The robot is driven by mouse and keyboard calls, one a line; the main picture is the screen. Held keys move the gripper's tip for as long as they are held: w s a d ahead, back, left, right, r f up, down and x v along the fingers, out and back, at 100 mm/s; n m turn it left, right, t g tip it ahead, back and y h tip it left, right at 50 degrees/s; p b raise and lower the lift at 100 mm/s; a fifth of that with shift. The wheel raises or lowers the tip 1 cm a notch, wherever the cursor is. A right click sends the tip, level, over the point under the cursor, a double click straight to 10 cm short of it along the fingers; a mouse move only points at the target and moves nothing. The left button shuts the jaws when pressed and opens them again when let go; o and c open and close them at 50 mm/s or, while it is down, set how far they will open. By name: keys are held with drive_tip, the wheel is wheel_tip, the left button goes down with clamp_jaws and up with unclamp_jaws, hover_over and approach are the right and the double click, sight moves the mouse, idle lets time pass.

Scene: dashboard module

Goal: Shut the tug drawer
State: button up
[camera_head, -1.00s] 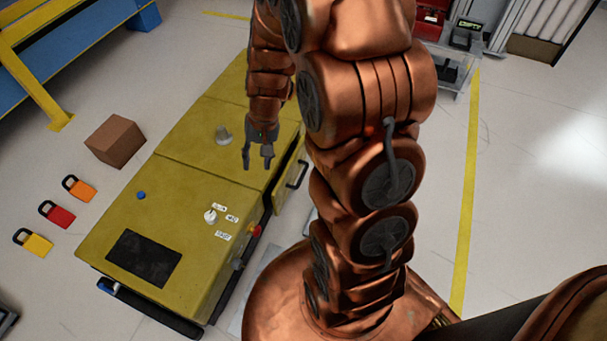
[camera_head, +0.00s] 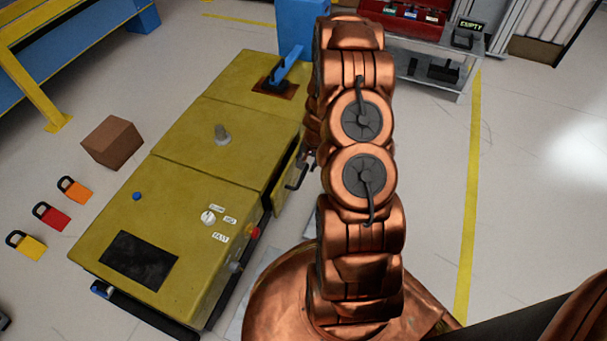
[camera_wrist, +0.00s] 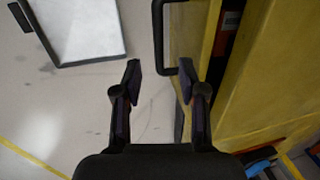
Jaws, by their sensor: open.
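The yellow tug (camera_head: 205,140) stands on the floor left of my arm. Its drawer (camera_head: 285,193) sticks out from the right side and stands open, with a dark bar handle (camera_head: 298,172) on its front. In the wrist view, the drawer front (camera_wrist: 188,30) and the black handle (camera_wrist: 158,40) are at upper centre, beside the tug's yellow side (camera_wrist: 270,75). My gripper (camera_wrist: 174,70) is open and empty, its fingertips spread either side of the handle's lower end in the picture. Whether they touch it I cannot tell. In the head view my arm mostly hides the gripper.
A brown box (camera_head: 113,142) and several padlocks, one red (camera_head: 52,215), lie left of the tug. A blue post (camera_head: 300,30) stands behind it. A grey bench (camera_head: 435,75) with red racks is at the back right. The floor right of my arm is clear.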

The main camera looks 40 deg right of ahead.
sight(302, 177)
drive_tip(key=f+b, duration=0.1)
drive_tip(key=f, duration=0.1)
drive_tip(key=f+b, duration=0.1)
drive_tip(key=f, duration=0.2)
drive_tip(key=w+f+b, duration=0.1)
drive_tip(key=f, duration=0.2)
drive_tip(key=shift+w+a, duration=0.1)
drive_tip(key=shift+a, duration=0.2)
drive_tip(key=shift+r, duration=0.1)
clamp_jaws()
idle(0.3)
